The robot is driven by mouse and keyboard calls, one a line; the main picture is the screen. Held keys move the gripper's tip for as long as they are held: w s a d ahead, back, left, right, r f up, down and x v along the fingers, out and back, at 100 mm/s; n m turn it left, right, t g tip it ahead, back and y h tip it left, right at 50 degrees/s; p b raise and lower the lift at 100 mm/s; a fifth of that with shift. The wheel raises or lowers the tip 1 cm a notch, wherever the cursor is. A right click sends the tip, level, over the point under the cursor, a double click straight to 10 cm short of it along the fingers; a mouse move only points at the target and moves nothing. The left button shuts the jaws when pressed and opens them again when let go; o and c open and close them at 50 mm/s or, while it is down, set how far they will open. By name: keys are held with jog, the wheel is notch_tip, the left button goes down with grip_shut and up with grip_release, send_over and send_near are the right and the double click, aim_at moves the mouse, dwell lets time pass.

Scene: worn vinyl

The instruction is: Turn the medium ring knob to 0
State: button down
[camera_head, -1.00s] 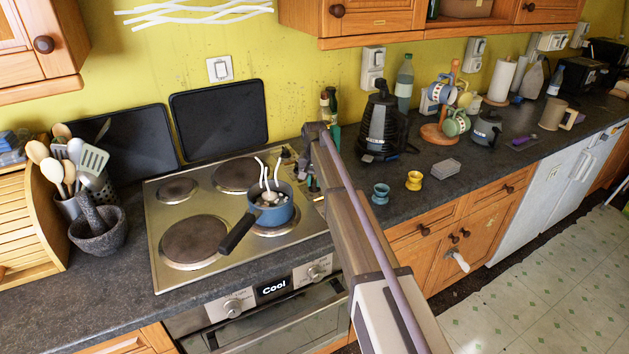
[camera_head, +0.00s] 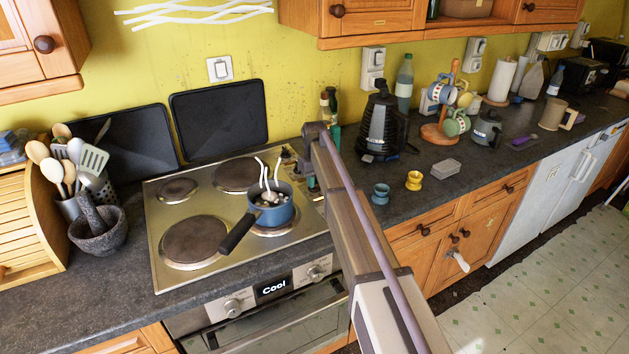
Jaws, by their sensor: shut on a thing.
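The steel hob (camera_head: 165,270) has four dark rings, one of them under a blue pan (camera_head: 268,212). A column of small dark knobs (camera_head: 288,154) runs along the hob's right side, partly hidden by my arm. My gripper (camera_head: 309,183) points down at this column and is shut on one of the knobs. The held knob is mostly hidden, and I cannot read its marking or setting, or tell which ring it serves.
Bottles (camera_head: 331,112) stand behind my wrist. A black kettle (camera_head: 381,125) and two small cups (camera_head: 381,193) stand to the right. The oven display reads "Cool".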

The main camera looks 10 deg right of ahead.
dwell(0.4)
jog(key=c, duration=1)
grip_release()
jog(key=shift+c, duration=0.2)
notch_tip(320, 180, up, 11)
jog(key=p, duration=1.1)
jog(key=shift+f, duration=0.1)
